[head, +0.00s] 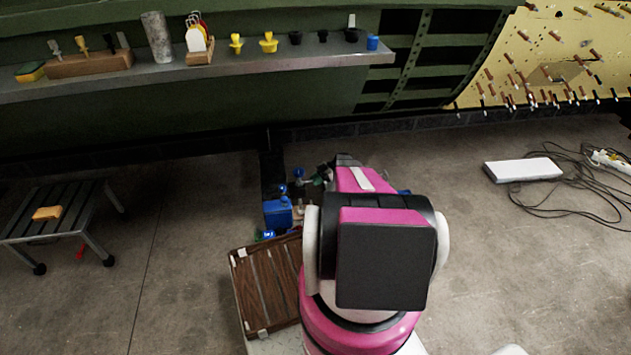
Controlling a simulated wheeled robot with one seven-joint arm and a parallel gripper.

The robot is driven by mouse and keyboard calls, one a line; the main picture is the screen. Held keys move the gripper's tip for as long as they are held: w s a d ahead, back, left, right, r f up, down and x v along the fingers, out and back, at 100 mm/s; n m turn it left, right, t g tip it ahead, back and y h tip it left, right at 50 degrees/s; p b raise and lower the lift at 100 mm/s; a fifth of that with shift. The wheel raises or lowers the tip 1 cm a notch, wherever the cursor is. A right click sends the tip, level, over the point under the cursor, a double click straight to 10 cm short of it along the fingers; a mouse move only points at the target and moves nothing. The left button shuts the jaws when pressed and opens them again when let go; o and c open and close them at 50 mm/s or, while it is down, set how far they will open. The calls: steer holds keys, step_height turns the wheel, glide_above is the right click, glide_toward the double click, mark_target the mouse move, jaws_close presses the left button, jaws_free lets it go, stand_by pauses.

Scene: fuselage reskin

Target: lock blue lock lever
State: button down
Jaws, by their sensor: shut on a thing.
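My pink and black arm reaches away from me in the middle of the head view. My gripper (322,176) shows only as a small dark shape at the far end of the arm, mostly hidden by it. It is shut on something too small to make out. Just left of it are small blue parts, one a blue knob-like piece (298,173) and another a blue piece (283,188). I cannot tell which of these is the blue lock lever, or whether the gripper touches it. A blue box (277,212) stands below them.
A brown slatted crate (251,261) lies left of my arm. A metal shelf (220,73) holding tools runs along the green fuselage panel (215,125). A low stool (22,228) stands left. A white box (523,170) and loose cables (570,204) lie right. Floor between is clear.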

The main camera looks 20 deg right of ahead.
steer(key=c, duration=0.9)
jaws_free()
steer(key=shift+c, duration=0.2)
steer(key=v, duration=1)
steer(key=shift+w+d, duration=0.2)
steer(key=shift+d, duration=0.15)
